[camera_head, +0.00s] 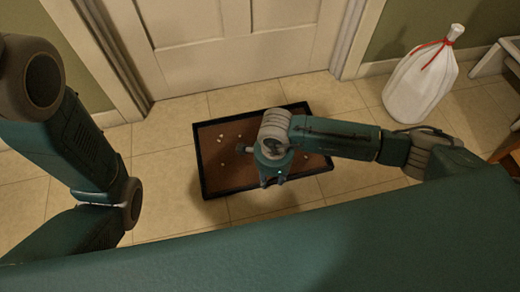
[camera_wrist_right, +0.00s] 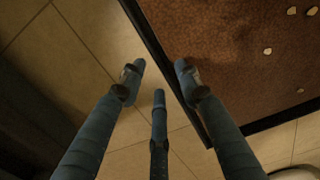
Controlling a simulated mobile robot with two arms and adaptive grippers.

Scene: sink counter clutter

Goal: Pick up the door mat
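The door mat (camera_head: 225,172) is brown with a raised black border and lies flat on the tiled floor in front of the door. Small pale bits are scattered on it. My right gripper (camera_head: 272,181) is over the near middle part of the mat, and my wrist hides some of it. In the right wrist view my right gripper (camera_wrist_right: 158,72) has its fingers spread and nothing between them. The mat's black edge runs past the right finger, with the brown surface (camera_wrist_right: 225,45) beyond it. I cannot tell whether that finger touches the mat. My left gripper is out of view.
A closed pale door (camera_head: 230,45) stands behind the mat. A white bag (camera_head: 420,85) tied with a red band stands on the floor at the right. Wooden furniture (camera_head: 508,150) shows at the right edge. The tiles beside the mat are clear.

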